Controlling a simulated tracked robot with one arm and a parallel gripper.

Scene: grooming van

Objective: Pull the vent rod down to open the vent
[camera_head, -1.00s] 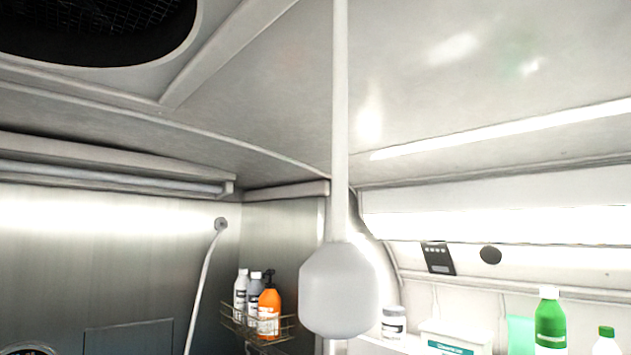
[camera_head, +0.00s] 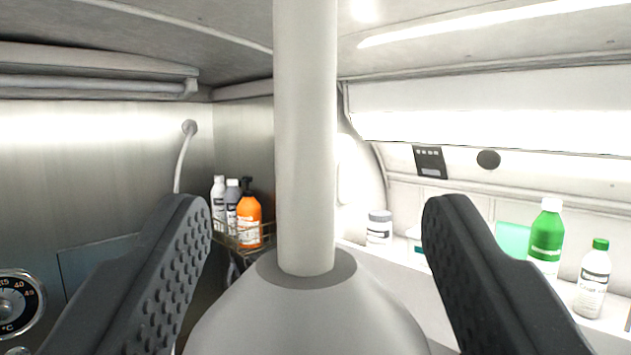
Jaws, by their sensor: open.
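The vent rod (camera_head: 306,140) is a pale grey shaft that hangs straight down through the middle of the view. It ends in a wide pale knob (camera_head: 306,315) at the bottom of the picture, whose lower part is cut off. My gripper (camera_head: 315,225) is open, with one dark, textured finger on each side of the rod and knob. A gap shows between each finger and the shaft. Whether the fingers touch the knob lower down cannot be told. The vent itself is out of view now.
A wire rack (camera_head: 245,238) with several bottles, one an orange pump bottle (camera_head: 249,218), hangs behind on the left. A shelf on the right holds a jar (camera_head: 379,228), a green bottle (camera_head: 546,235) and a white bottle (camera_head: 593,280). A dial (camera_head: 15,305) is at lower left.

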